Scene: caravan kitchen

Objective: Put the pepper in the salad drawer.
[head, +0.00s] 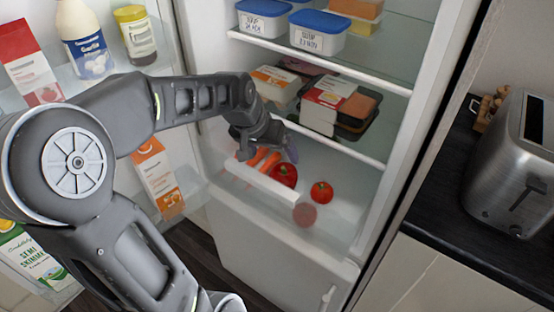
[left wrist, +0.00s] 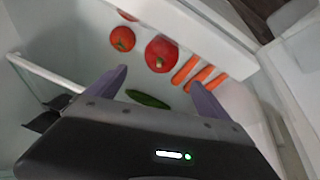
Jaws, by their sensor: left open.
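A glossy red pepper (head: 284,174) with a green stem lies in the salad drawer (head: 262,183), just behind its white front bar. It also shows in the left wrist view (left wrist: 161,53), beyond the fingertips and apart from them. My left gripper (head: 266,150) is over the drawer, behind the pepper. In the left wrist view its two purple fingers (left wrist: 160,90) are spread with nothing held between them. My right gripper is in neither view.
The drawer also holds carrots (left wrist: 203,77), a tomato-like red item (head: 321,191), another (head: 305,214) seen faintly through the front, and a long green vegetable (left wrist: 148,99). A glass shelf with packs (head: 323,105) is close above my gripper. The fridge door stands open left.

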